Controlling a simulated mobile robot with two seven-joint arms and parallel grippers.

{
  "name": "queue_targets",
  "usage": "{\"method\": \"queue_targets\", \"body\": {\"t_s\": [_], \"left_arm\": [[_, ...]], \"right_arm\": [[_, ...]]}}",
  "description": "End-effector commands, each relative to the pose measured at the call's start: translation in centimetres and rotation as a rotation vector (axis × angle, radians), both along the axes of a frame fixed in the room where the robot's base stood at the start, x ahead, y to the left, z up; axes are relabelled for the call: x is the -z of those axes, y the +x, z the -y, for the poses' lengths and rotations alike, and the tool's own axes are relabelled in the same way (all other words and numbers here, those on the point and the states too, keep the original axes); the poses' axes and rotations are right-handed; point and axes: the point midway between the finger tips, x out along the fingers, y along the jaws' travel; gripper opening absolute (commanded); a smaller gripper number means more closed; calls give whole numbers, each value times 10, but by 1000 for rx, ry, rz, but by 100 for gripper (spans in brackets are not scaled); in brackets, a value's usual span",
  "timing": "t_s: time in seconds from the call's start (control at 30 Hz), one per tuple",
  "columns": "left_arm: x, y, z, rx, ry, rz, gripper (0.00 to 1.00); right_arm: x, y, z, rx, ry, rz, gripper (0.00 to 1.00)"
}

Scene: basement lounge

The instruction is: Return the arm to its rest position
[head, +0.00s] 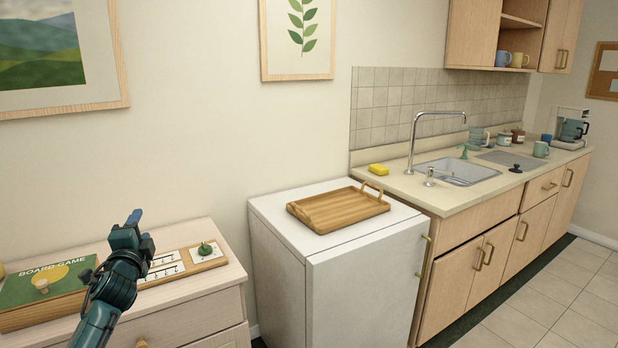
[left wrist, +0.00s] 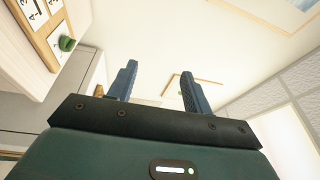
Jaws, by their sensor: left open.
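My left gripper (head: 136,229) is raised at the lower left of the head view, in front of the wooden dresser. In the left wrist view its two blue fingers (left wrist: 158,88) stand apart with nothing between them. The gripper looks open and empty, pointing up toward the wall. My right gripper does not show in either view.
A pale dresser (head: 215,285) carries a green board game box (head: 45,285) and a wooden board with cards and a green piece (head: 205,248). A white fridge (head: 365,280) bears a wooden tray (head: 340,208). A counter (head: 440,190) with a sink extends right. Tiled floor is clear.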

Motion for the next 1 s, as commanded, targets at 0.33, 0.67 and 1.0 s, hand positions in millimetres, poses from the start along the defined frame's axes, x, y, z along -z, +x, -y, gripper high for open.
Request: {"method": "queue_targets", "body": {"t_s": [0.33,0.67,1.0], "left_arm": [[28,4,21,118,-1116,75,50],[145,-69,87,123,-1234,-114,50],[271,-250,185,91,-1368,-411,50]], "right_arm": [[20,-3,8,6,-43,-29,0],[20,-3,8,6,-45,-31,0],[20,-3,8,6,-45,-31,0]]}}
